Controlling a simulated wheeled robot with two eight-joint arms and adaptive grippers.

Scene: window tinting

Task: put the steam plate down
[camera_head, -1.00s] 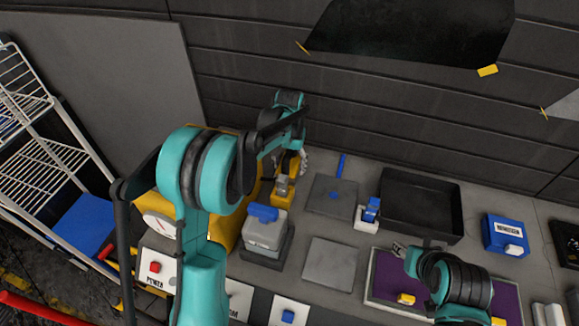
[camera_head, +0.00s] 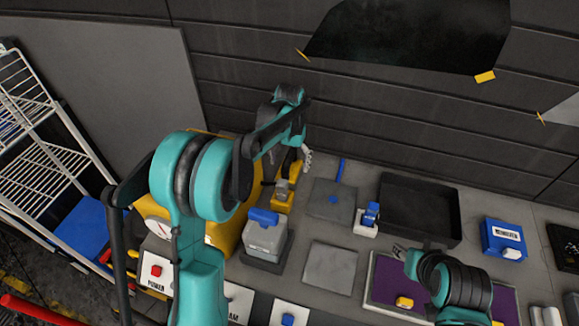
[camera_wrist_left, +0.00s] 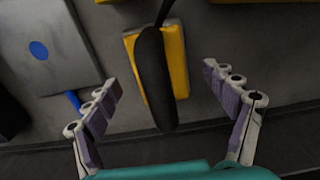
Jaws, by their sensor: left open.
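In the left wrist view a dark, tapered piece (camera_wrist_left: 154,85) with a thin black cord or stem lies over a yellow block (camera_wrist_left: 178,60). It looks like the steam plate's handle, but I cannot be sure. My left gripper (camera_wrist_left: 162,80) is open, with one finger on each side of the dark piece, apart from it. In the head view my left gripper (camera_head: 304,160) is at the back of the bench, partly hidden by its arm; the yellow block (camera_head: 295,172) shows beside it. My right gripper (camera_head: 399,251) is over the purple mat (camera_head: 383,277), its fingers too small to read.
A grey plate with a blue spot (camera_head: 333,200) lies right of my left gripper. A black tray (camera_head: 420,205), a blue box (camera_head: 504,238) and a grey block with a blue top (camera_head: 266,236) also stand on the bench. The dark wall rises close behind.

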